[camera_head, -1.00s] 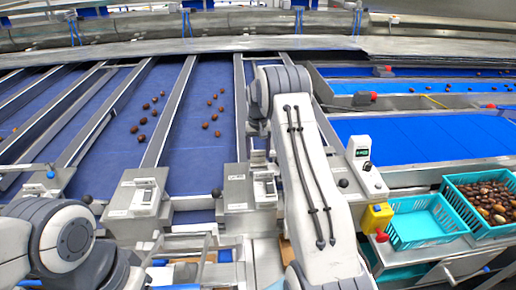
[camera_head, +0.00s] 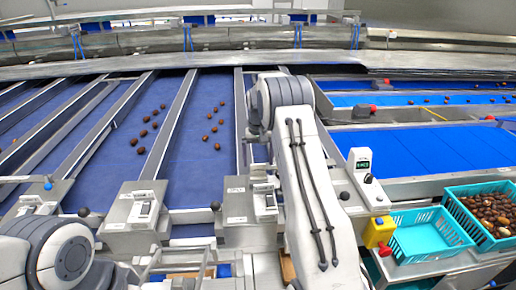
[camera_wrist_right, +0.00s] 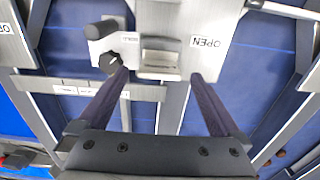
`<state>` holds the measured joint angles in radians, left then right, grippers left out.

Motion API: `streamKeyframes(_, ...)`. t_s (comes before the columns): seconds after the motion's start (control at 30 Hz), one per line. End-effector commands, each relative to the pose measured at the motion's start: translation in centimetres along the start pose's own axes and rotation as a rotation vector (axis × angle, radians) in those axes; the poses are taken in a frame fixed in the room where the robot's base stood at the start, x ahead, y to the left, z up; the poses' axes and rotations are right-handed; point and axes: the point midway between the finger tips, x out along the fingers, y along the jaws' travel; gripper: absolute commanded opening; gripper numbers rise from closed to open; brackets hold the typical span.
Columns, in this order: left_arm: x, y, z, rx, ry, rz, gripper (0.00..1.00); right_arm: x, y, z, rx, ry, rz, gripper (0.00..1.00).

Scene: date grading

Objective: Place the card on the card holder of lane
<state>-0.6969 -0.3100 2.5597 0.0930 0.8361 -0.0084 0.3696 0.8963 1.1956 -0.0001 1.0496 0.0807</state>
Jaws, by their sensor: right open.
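In the right wrist view my right gripper (camera_wrist_right: 160,78) is open, with nothing between its two dark fingers. Ahead of its fingertips is a metal lane box with a small card holder (camera_wrist_right: 160,64), which has a pale strip along its lower edge. I cannot tell whether that strip is a card. In the head view this box (camera_head: 236,205) stands at the end of a lane, partly hidden by my right arm. A similar box (camera_head: 118,212) to its left has a whitish piece on its holder (camera_head: 145,209). My left gripper is out of the frame.
Brown dates (camera_head: 143,133) lie on the blue lane belt (camera_head: 190,175). At right are an empty turquoise crate (camera_head: 425,240), a crate of dates (camera_head: 468,226) and a yellow box (camera_head: 378,233).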

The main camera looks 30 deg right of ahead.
Motion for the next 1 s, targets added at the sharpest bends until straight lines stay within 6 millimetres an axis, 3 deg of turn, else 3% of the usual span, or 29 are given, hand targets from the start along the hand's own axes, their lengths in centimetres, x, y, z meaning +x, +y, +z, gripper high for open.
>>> streamKeyframes(0.1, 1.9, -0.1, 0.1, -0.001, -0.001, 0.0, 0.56, -2.3, 0.0, -0.1, 0.0, 0.008, -0.001, 1.0)
streamKeyframes(0.4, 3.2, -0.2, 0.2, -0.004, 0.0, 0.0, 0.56, -8.0, 0.0, -0.1, 0.0, 0.002, 0.0, 1.0)
streamKeyframes(0.73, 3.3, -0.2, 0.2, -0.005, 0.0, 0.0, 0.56, -9.6, -0.5, 0.2, -0.009, 0.0, -0.001, 1.0)
streamKeyframes(0.87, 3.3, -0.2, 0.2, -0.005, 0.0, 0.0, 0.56, -10.5, -3.8, 2.0, -0.076, 0.003, -0.007, 1.0)
streamKeyframes(1.0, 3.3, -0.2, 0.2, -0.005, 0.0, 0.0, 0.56, -11.8, -10.4, 7.3, -0.225, 0.008, -0.02, 1.0)
